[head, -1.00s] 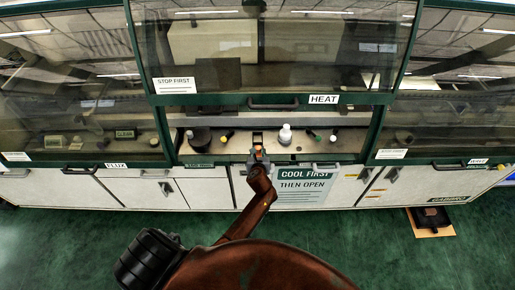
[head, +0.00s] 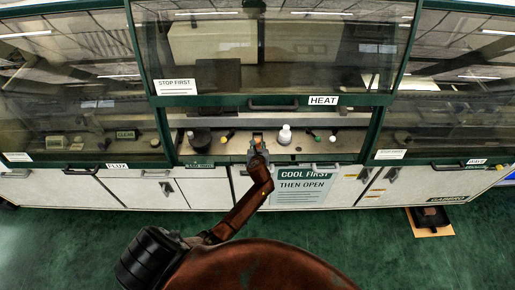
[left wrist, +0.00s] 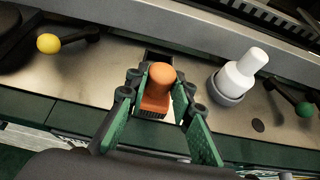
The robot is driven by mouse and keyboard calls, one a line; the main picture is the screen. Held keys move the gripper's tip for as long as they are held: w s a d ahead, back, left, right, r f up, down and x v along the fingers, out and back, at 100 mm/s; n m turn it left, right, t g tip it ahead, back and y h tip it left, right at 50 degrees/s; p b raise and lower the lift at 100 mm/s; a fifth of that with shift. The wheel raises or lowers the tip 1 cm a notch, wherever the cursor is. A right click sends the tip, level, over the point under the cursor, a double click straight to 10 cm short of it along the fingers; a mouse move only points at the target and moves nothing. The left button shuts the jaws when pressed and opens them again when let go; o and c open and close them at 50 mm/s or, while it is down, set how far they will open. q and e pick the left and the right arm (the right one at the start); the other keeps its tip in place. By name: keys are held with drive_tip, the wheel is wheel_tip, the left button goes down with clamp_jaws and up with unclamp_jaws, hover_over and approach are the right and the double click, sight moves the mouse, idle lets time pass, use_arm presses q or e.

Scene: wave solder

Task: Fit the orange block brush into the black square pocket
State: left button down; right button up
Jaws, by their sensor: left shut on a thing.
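The orange block brush (left wrist: 157,92) has a rounded orange handle and dark bristles along its lower edge. My left gripper (left wrist: 160,97) is shut on it, with a green-padded finger on each side. In the head view my left gripper (head: 257,152) reaches over the front edge of the metal shelf with the brush (head: 257,141) at its tip. The black square pocket (left wrist: 158,57) lies on the shelf just beyond the brush, partly hidden by it. Whether the brush touches the pocket cannot be told. My right gripper is not in view.
A white bottle (left wrist: 240,74) in a grey round holder stands right of the pocket. A yellow-knobbed tool (left wrist: 60,42) lies left and a green-knobbed tool (left wrist: 292,100) right. The raised green-framed window (head: 275,100) hangs above the shelf opening.

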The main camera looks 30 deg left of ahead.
use_arm(q)
drive_tip(key=shift+w+a+b, duration=0.15)
drive_tip(key=shift+w+a, duration=0.5)
drive_tip(key=shift+w, duration=0.35)
drive_tip(key=shift+w+a+b, duration=0.2)
drive_tip(key=shift+w+a, duration=0.4)
drive_tip(key=shift+w, duration=0.45)
drive_tip(key=shift+w+a+b, duration=0.15)
drive_tip(key=shift+w+a, duration=0.5)
drive_tip(key=shift+w, duration=0.35)
drive_tip(key=shift+r+p, duration=0.1)
drive_tip(key=shift+p, duration=0.2)
drive_tip(key=shift+f+b, duration=1.05)
drive_tip(key=shift+f, duration=0.45)
drive_tip(key=c, duration=1.6)
unclamp_jaws()
drive_tip(key=v, duration=1.2)
